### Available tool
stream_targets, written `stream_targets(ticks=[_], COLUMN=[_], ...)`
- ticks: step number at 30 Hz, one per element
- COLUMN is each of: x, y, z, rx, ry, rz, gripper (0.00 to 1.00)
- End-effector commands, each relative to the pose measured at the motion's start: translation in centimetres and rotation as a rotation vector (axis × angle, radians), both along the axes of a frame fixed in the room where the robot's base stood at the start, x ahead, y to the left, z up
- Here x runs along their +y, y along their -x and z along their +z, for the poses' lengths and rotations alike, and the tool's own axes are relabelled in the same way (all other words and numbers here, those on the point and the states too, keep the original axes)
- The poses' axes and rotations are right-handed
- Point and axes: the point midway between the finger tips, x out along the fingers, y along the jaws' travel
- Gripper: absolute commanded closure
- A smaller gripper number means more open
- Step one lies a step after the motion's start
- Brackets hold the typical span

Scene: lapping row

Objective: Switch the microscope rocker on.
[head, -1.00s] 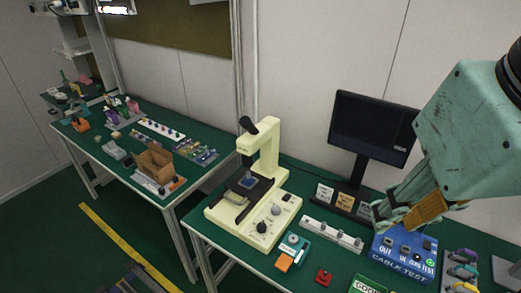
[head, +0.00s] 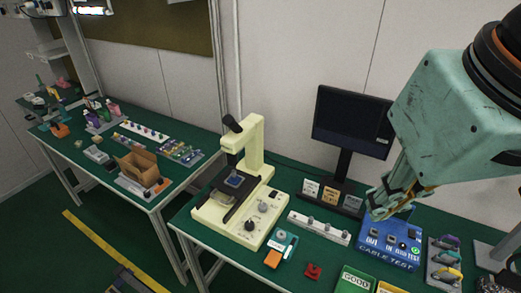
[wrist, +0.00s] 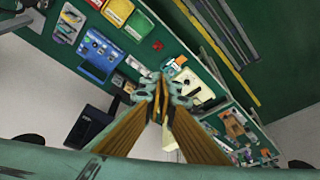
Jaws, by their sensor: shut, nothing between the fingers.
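The cream microscope (head: 243,190) stands on the green bench in the middle of the head view. Its base carries dark knobs and a small dark rocker (head: 272,195) at the right rear of the panel; its on or off position is too small to tell. In the wrist view the microscope (wrist: 196,97) is partly hidden behind my fingers. My gripper (head: 377,211) is shut and empty, to the right of the microscope and above the blue cable tester. It also shows in the wrist view (wrist: 160,80), with fingertips together.
The blue cable tester (head: 389,244) is close below my gripper. A monitor (head: 350,122) stands behind it. A white knob strip (head: 319,228), a teal device (head: 282,245) and a red piece (head: 313,271) lie between tester and microscope. A second bench (head: 180,196) is at left.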

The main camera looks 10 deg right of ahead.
Motion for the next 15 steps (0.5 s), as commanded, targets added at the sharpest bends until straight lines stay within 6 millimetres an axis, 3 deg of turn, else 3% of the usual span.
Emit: stream_targets(ticks=[15], x=[0.4], y=[-4.1], z=[0.5], rx=[0.037], ry=[0.015], rz=[0.072], gripper=[1.0])
